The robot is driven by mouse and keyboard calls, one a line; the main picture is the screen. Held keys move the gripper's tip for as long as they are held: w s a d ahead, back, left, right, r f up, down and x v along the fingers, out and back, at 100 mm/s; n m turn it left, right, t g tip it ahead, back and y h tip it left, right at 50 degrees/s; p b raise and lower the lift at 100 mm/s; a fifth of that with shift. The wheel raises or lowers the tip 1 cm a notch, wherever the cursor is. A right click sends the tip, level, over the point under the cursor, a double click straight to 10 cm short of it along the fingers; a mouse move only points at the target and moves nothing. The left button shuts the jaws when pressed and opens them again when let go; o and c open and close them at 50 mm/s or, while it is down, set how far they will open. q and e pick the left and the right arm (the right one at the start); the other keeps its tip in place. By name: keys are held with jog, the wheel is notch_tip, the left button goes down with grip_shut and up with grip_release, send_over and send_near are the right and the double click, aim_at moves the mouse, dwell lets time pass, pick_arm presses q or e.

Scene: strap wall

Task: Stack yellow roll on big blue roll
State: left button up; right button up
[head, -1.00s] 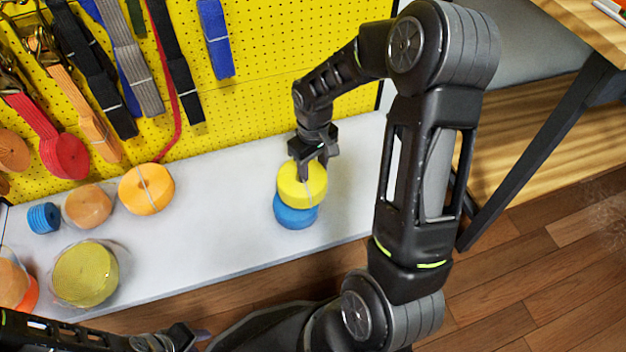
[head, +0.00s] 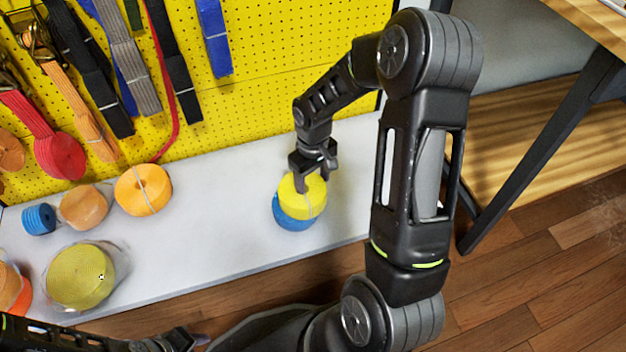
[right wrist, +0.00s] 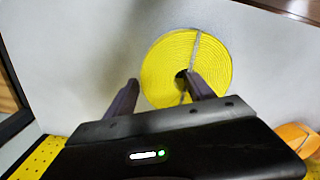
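The yellow roll (head: 310,202) lies on the big blue roll (head: 291,222) on the white shelf, covering most of its top. A thin band crosses the yellow roll, which also shows in the right wrist view (right wrist: 165,60). My right gripper (head: 314,178) is at the yellow roll. In the right wrist view its fingers (right wrist: 162,79) are spread, one over the centre hole and one just outside the rim with a small gap. The blue roll is hidden there. My left gripper (head: 178,342) shows partly at the bottom edge; its fingers are unclear.
On the shelf's left (head: 200,240) are a small blue roll (head: 39,220), a tan roll (head: 84,207), an orange roll (head: 143,190) and a wide olive-yellow roll (head: 80,277). Straps hang on the yellow pegboard (head: 270,60) behind. The shelf around the stack is clear.

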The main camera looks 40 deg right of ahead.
notch_tip(320, 180, up, 12)
jog(key=p, duration=0.5)
jog(key=shift+r, duration=0.15)
dwell(0.7)
